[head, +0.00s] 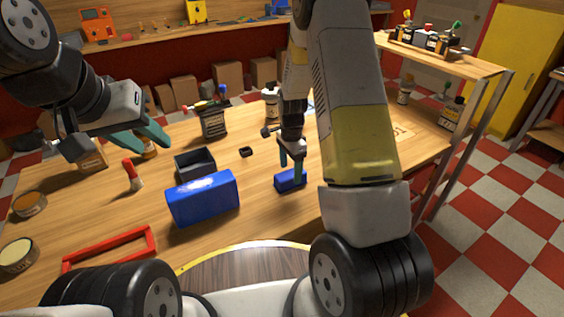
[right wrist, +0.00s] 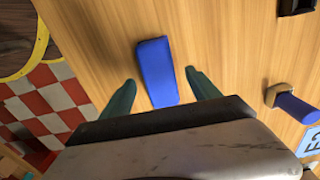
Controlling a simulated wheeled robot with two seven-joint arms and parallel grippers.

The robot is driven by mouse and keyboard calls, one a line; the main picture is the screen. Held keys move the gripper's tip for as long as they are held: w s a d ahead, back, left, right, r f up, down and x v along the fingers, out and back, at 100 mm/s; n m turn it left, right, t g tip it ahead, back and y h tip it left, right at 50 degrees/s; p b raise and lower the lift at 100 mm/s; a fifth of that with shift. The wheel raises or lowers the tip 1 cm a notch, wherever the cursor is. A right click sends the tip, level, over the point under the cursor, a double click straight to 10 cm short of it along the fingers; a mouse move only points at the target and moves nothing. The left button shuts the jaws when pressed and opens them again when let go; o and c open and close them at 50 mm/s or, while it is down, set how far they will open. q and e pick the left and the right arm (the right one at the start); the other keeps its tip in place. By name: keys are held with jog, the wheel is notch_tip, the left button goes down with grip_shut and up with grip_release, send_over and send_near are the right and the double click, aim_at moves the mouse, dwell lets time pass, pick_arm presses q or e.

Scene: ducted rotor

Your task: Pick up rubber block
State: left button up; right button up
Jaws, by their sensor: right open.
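A small blue block (head: 290,180), which I take to be the rubber block, lies on the wooden table. My right gripper (head: 291,168) is above it, pointing down and open. In the right wrist view the block (right wrist: 157,72) lies with its near end between the two green fingertips (right wrist: 160,78), with a gap on each side. It is not gripped. My left gripper (head: 158,140) is off to the left above the table, away from the block; whether its green fingers are apart is unclear.
A larger blue box (head: 203,198) and a dark open bin (head: 195,163) stand left of the block. A red frame (head: 110,250), a red-capped tube (head: 132,175) and round tins (head: 28,204) lie further left. Bottles (head: 213,122) stand behind. A blue-handled tool (right wrist: 290,102) shows in the right wrist view.

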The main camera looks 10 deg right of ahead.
jog(key=shift+f, duration=1.45)
grip_shut()
jog(key=shift+r, duration=0.1)
jog(key=shift+r, duration=0.85)
jog(key=shift+s+r, duration=0.2)
jog(key=shift+r, duration=0.3)
jog(key=shift+s+r, duration=0.15)
jog(key=shift+r, duration=0.35)
jog(key=s, duration=1)
jog(key=s+r, duration=0.1)
jog(key=s, duration=0.4)
jog(key=shift+s+a+r, duration=0.1)
jog(key=shift+s+a, duration=0.1)
jog(key=shift+a, duration=0.1)
